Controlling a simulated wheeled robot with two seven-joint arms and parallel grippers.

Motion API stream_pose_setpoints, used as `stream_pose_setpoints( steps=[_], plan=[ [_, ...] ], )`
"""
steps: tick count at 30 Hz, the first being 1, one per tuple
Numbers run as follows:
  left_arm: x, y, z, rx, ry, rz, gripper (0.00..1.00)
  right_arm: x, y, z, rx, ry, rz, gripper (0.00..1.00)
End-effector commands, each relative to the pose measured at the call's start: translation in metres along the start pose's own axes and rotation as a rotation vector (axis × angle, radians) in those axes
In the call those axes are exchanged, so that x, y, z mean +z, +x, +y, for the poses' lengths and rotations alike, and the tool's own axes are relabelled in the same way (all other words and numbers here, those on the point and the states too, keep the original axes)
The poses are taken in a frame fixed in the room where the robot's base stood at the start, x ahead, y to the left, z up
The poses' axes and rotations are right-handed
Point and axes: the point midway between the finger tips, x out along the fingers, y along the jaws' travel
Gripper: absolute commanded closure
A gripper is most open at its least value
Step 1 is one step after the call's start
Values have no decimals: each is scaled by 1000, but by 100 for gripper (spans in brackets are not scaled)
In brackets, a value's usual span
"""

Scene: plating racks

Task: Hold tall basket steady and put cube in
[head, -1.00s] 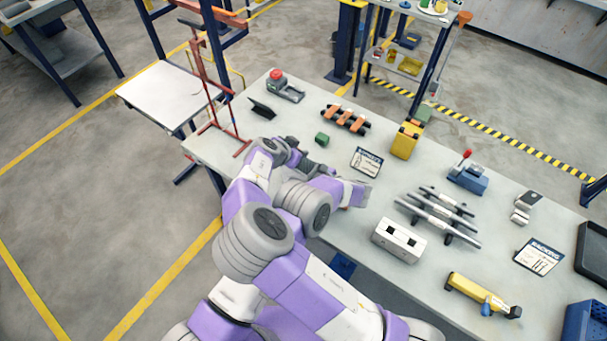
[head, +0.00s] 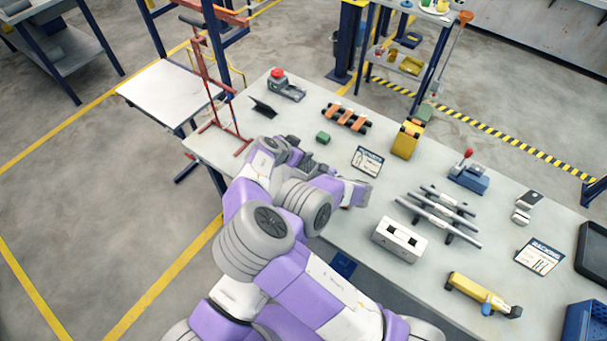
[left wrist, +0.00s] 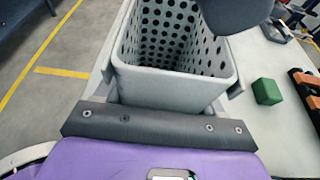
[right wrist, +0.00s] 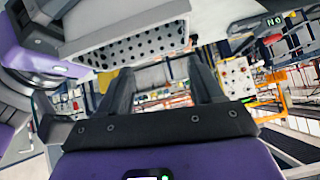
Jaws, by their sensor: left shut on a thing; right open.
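The green cube (head: 323,138) lies on the bench beyond my arms. It also shows right of the basket in the left wrist view (left wrist: 267,91). The tall grey basket (left wrist: 168,88), with holes in its walls, stands open side up and looks empty where I see inside. My left gripper is shut on its near side; its fingertips are largely hidden. A dark grey part covers the basket's far right corner. In the right wrist view the basket (right wrist: 135,42) is upper left. My right gripper (right wrist: 163,75) is open and empty beside it. In the head view my arms hide the basket.
A red stand (head: 222,115) rises at the bench's left end. A white box (head: 399,240) stands right of my arm.

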Motion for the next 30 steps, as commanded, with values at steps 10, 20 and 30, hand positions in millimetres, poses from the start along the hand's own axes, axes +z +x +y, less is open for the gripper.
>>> stream_pose_setpoints(
  steps=[10, 20, 30],
  plan=[
    [11, -9, -6, -13, -20, 9, 69, 21, -28, 8, 26, -52, 9, 34],
    [11, -6, -6, -10, -20, 3, 69, 5, -74, -1, -5, -9, 0, 34],
    [11, -6, -5, -9, -20, 1, 69, 2, -83, -2, -10, -1, -1, 34]
  ],
)
